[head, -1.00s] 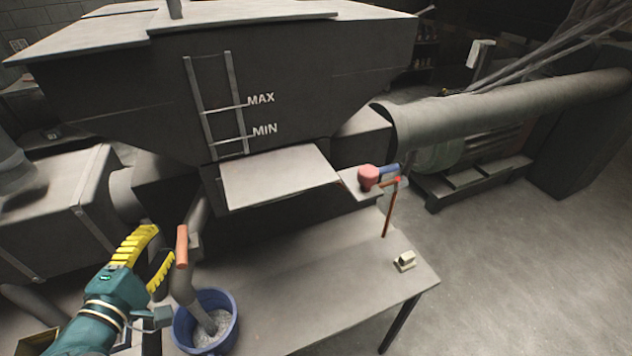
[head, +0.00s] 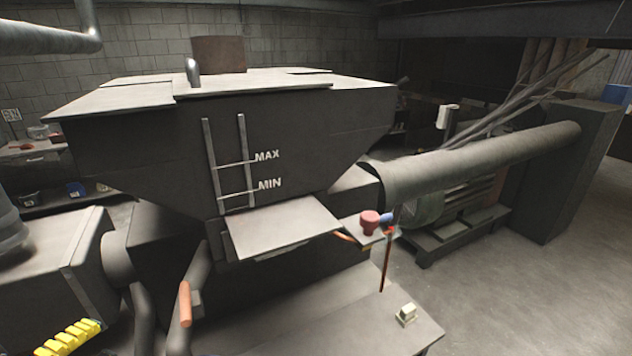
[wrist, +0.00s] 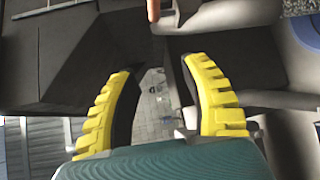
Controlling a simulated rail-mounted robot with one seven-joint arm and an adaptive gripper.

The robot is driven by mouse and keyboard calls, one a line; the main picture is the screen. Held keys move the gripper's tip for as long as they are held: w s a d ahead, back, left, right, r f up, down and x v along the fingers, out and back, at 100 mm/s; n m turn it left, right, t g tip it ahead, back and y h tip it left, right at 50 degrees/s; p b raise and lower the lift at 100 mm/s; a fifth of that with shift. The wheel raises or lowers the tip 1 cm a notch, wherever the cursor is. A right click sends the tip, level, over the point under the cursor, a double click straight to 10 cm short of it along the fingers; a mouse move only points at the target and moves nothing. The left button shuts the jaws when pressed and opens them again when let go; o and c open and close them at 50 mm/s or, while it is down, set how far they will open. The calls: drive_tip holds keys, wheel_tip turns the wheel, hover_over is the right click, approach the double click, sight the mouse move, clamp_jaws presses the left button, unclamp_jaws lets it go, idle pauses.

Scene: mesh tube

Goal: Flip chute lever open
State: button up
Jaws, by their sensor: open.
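The chute lever has an orange handle (head: 185,303) and stands upright beside the grey chute pipe (head: 198,270) under the hopper, at the lower left in the head view. The handle's end also shows at the top edge of the wrist view (wrist: 153,9). My gripper (wrist: 160,70) is open, with its two yellow fingers spread and nothing between them. The handle lies beyond the fingertips, apart from them. In the head view only one yellow finger (head: 68,338) shows at the bottom left corner, left of the handle and apart from it; the rest is cut off.
The large dark hopper (head: 150,140), marked MAX and MIN, fills the middle. A flat shelf (head: 280,228) juts from its front, with a red knob (head: 370,222) to the right. A pale table (head: 300,325) lies below with a small switch box (head: 406,314). Open floor lies at right.

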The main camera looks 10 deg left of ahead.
drive_tip(key=d+r+v, duration=0.1)
drive_tip(key=v, duration=0.4)
drive_tip(key=w+d+r+m+g+h+p, duration=0.1)
drive_tip(key=w+d+r+m+h+p, duration=0.3)
drive_tip(key=d, duration=0.6)
drive_tip(key=w+d+r+m+g+h+p, duration=0.1)
drive_tip(key=w+d+r+h+p, duration=0.4)
drive_tip(key=d, duration=0.5)
drive_tip(key=d+r+m+g+h+p, duration=0.2)
drive_tip(key=d+r+h+p, duration=0.3)
drive_tip(key=d+r, duration=1.2)
drive_tip(key=d+m+h, duration=0.1)
drive_tip(key=h, duration=0.1)
drive_tip(key=shift+w+h, duration=0.2)
drive_tip(key=shift+h, duration=0.1)
